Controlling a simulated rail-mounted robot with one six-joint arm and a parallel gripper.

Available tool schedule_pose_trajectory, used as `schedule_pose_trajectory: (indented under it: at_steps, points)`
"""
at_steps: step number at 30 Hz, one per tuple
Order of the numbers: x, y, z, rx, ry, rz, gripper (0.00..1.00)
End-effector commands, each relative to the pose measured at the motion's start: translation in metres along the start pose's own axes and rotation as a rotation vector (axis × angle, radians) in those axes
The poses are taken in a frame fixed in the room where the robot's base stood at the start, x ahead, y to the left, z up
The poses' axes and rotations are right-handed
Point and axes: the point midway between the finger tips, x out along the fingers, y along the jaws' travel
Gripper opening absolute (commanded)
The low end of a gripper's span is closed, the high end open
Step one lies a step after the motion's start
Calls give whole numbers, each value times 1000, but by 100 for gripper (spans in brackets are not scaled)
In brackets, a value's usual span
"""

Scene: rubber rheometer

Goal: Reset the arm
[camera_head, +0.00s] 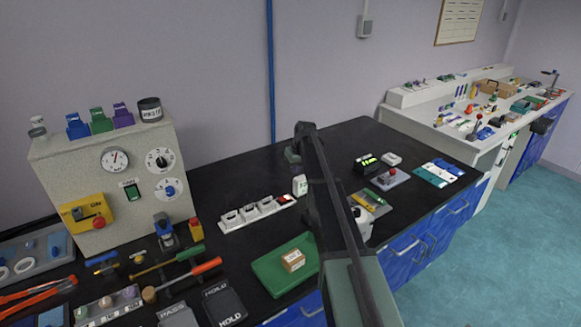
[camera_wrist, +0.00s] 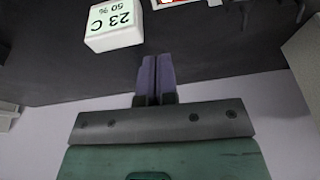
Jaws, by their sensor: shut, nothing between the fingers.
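My arm (camera_head: 335,210) rises from the bottom of the head view, with its upper joint above the black bench. My gripper (camera_wrist: 157,60) shows in the wrist view with its two purple fingers side by side, shut and with nothing between them. In the head view my gripper (camera_head: 294,158) is small and partly hidden by the arm. It is above the bench, near a small white box. This white box, marked 23 C 50 %, (camera_wrist: 113,24) lies just left of the fingertips in the wrist view, apart from them.
A grey instrument cabinet (camera_head: 75,175) stands at the left of the black bench (camera_head: 225,180). A white side bench (camera_head: 440,125) is at the right.

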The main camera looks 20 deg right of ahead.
Motion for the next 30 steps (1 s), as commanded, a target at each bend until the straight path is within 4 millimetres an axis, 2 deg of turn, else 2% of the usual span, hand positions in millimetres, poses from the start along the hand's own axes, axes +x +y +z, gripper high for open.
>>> schedule_pose_trajectory:
  at_steps: [1,17,20,22,26,27,30]
  points:
    - [-8,0,-1,0,0,0,0]
    - [-6,1,2,36,-8,-2,0]
    - [-15,-18,46,148,-64,2,0]
    - [-27,-51,93,211,-108,10,0]
    - [-50,-138,192,282,-194,33,0]
    - [-58,-164,221,292,-218,42,0]
    - [-75,-218,288,291,-262,63,0]
